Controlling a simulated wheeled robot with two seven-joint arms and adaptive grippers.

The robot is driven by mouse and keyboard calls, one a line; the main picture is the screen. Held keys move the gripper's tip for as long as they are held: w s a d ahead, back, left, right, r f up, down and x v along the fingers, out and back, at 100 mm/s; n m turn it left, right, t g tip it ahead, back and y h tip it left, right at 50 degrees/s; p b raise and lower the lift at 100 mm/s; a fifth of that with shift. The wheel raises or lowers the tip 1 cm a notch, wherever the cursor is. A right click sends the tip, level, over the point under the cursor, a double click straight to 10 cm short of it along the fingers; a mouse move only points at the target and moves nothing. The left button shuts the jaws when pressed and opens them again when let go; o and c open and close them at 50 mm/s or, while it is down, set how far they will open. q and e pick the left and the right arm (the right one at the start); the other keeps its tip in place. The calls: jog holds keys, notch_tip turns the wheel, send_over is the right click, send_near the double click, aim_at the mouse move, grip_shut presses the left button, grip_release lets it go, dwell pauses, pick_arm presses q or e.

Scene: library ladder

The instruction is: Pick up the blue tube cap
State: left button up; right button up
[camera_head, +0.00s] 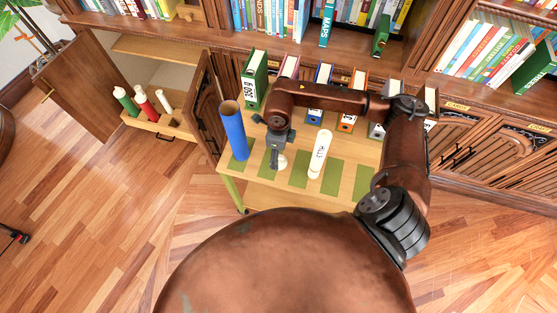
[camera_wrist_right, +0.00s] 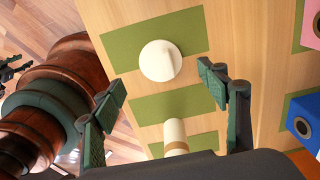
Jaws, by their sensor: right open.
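A small round white cap (camera_head: 282,162) lies on a green mat on the low table (camera_head: 262,198). It also shows in the right wrist view (camera_wrist_right: 160,61) as a pale disc with a raised ridge. The blue tube (camera_head: 233,131) stands upright to its left, its top open. My right gripper (camera_head: 277,156) is above the cap with its fingers pointing down. In the right wrist view my right gripper (camera_wrist_right: 162,78) is open, its fingers apart and nothing between them. The cap lies ahead of the fingertips. I make out no left gripper.
A white lettered tube (camera_head: 320,154) stands to the right of the cap; its end shows in the right wrist view (camera_wrist_right: 175,135). Several binders, one green (camera_head: 255,80), line the table's back. An open cabinet at left holds a wooden drawer (camera_head: 160,124) with green, red and white tubes.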

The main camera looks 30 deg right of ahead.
jog(key=f, duration=0.5)
jog(key=shift+w+a+f+b, duration=0.1)
jog(key=shift+w+b, duration=0.15)
jog(key=shift+b, duration=0.1)
jog(key=shift+c, duration=0.3)
jog(key=c, duration=0.9)
